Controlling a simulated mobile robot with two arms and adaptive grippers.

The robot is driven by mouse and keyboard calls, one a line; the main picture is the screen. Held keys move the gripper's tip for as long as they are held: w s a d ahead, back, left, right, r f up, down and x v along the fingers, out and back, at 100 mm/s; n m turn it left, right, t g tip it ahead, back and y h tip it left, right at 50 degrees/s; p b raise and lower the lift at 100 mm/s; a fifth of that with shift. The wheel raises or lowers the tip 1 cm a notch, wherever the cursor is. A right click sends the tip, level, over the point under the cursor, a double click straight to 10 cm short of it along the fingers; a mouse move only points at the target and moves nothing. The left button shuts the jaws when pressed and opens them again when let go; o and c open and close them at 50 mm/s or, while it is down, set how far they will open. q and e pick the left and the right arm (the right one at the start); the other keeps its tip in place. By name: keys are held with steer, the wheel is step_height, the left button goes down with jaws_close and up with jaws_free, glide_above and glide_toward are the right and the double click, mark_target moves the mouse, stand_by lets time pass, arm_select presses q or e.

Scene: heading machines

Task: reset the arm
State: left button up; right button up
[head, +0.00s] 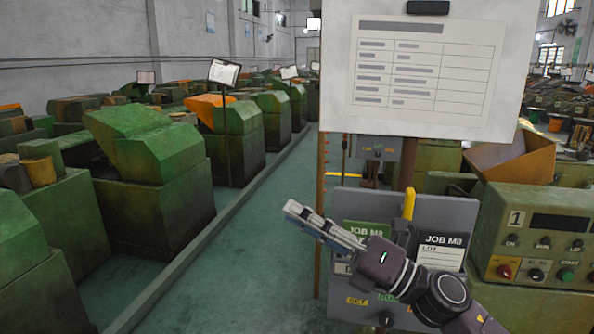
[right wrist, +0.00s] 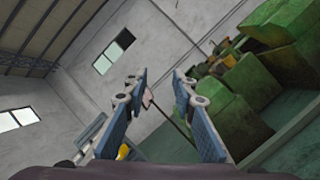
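My right arm reaches in from the lower right in the head view. Its dark gripper (head: 298,212) points up and to the left, in front of a grey panel. In the right wrist view the two blue-padded fingers of the right gripper (right wrist: 160,82) stand apart with nothing between them. The gripper is open and empty. My left arm and left gripper do not show in the head view.
The grey panel (head: 460,212) carries a green job card (head: 365,229), a black-and-white card (head: 441,250) and a yellow handle (head: 409,203). A white board (head: 335,60) stands above. A control box (head: 490,235) is at right. Green machines (head: 165,150) line the left; the aisle floor (head: 255,260) is clear.

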steer(key=w+d+f+m+t+h, duration=0.1)
steer(key=d+f+m+t+h, duration=0.3)
steer(key=d+f+m+h, duration=0.55)
steer(key=w+d+f+m+t+h, duration=0.25)
steer(key=f+m+t+h, duration=0.3)
steer(key=m, duration=0.95)
steer(key=s+d+f+m+g+h, duration=0.2)
steer(key=s+f+m, duration=0.1)
steer(key=f, duration=0.3)
steer(key=s+d+f+m+g+h, duration=0.2)
steer(key=s+d+f+m, duration=0.1)
steer(key=f, duration=0.3)
steer(key=s+d+f+m+g, duration=0.1)
steer(key=s+f+m+g, duration=0.1)
steer(key=s+f+g, duration=0.5)
steer(key=s+d+f+m+g, duration=0.15)
steer(key=s+f, duration=0.45)
steer(key=s, duration=0.6)
steer(key=s+f+m+g, duration=0.3)
steer(key=s+f, duration=0.3)
steer(key=s, duration=0.3)
step_height(320, 180, down, 29)
steer(key=s+g+b, duration=0.2)
steer(key=b, duration=0.1)
steer(key=s+d+f+h+b, duration=0.1)
steer(key=s+d+f+b, duration=0.1)
steer(key=s+f, duration=1.5)
steer(key=shift+d+f+n+g, duration=0.3)
steer(key=shift+d+f+g, duration=0.1)
steer(key=shift+d, duration=0.25)
